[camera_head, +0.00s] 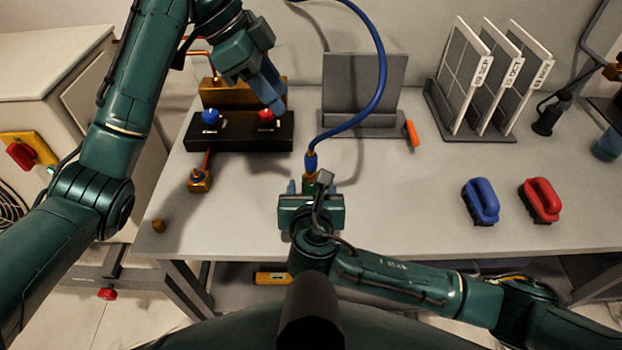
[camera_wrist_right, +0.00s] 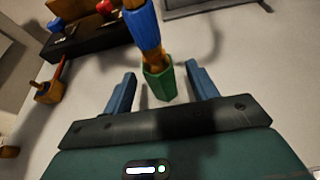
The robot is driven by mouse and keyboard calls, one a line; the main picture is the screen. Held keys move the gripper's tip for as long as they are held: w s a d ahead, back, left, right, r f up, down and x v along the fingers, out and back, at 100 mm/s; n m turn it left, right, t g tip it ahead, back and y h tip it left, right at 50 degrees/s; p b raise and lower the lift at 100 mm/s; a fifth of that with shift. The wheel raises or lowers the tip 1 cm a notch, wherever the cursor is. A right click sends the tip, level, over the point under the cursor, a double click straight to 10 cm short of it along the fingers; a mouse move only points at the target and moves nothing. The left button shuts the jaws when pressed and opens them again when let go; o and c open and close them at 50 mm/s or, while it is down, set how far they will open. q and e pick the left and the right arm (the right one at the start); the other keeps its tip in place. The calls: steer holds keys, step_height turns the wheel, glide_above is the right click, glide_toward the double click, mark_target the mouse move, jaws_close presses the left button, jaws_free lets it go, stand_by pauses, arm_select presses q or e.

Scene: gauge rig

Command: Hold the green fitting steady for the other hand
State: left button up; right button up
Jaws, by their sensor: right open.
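The green fitting (camera_wrist_right: 158,82) hangs below a brass piece and a blue sleeve in the right wrist view. In the head view the green fitting (camera_head: 309,186) shows partly, at the lower end of the blue hose (camera_head: 372,108). My right gripper (camera_wrist_right: 160,76) is open, with one blue finger on each side of the fitting and visible gaps between. My left gripper (camera_head: 273,101) is higher up, over the black block with the blue and red knobs, away from the fitting. Its fingers overlap in view, so I cannot tell whether it is open.
The black block (camera_head: 236,146) has a blue knob (camera_head: 210,117) and a red knob (camera_head: 266,115). A brass part (camera_head: 200,182) stands in front of it. A blue-handled brush (camera_head: 482,200) and a red-handled one (camera_head: 541,200) lie right. A panel rack (camera_head: 452,115) stands behind. The table's centre right is clear.

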mark_target(311, 180)
steer(key=shift+x, duration=2.35)
steer(key=shift+s, duration=0.1)
steer(key=c, duration=1.2)
steer(key=shift+c, duration=0.2)
